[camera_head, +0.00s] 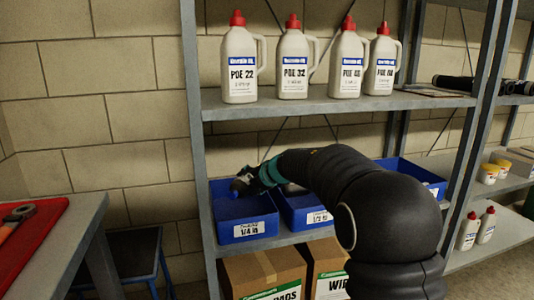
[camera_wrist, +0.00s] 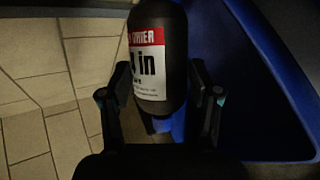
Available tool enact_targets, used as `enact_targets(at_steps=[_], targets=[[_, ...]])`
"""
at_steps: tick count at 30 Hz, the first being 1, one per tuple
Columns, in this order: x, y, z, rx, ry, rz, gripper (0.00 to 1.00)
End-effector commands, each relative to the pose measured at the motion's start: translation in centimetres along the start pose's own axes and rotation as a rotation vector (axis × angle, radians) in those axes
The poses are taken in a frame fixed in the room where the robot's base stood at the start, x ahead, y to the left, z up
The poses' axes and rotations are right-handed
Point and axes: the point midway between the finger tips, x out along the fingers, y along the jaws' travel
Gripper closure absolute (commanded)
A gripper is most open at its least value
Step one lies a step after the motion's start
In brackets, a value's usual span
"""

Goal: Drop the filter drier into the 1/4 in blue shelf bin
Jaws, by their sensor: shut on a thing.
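The filter drier (camera_wrist: 157,60) is a dark cylinder with a red and white label reading "DRIER" and "in". My gripper (camera_wrist: 158,105) is shut on it, one finger on each side, in the wrist view. In the head view my gripper (camera_head: 240,186) is small and dark, at the upper part of the blue 1/4 in shelf bin (camera_head: 240,231). The drier is hard to make out there. I cannot tell whether the drier is inside the bin rim.
The blue 1/2 in bin (camera_head: 318,216) stands right of the 1/4 in bin, partly behind my arm. White oil bottles (camera_head: 294,62) stand on the shelf above. Cardboard boxes (camera_head: 264,275) sit below. A table with a red mat (camera_head: 30,235) is at the left.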

Motion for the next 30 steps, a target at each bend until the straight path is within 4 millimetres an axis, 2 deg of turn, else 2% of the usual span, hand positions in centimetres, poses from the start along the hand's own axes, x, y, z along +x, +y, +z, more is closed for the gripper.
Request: enact_targets(at_steps=[6, 7, 10, 22, 26, 30], targets=[[-0.1, 0.2, 0.1, -0.001, -0.001, 0.002, 0.92], [-0.1, 0.2, 0.1, -0.001, -0.001, 0.002, 0.35], [-0.1, 0.1, 0.1, 0.0, -0.001, 0.002, 0.1], [-0.3, 0.0, 0.0, 0.0, 0.0, -0.001, 0.08], [-1.7, 0.0, 0.1, 0.0, -0.002, 0.0, 0.08], [-4.3, 0.1, 0.1, -0.001, -0.003, 0.002, 0.08]])
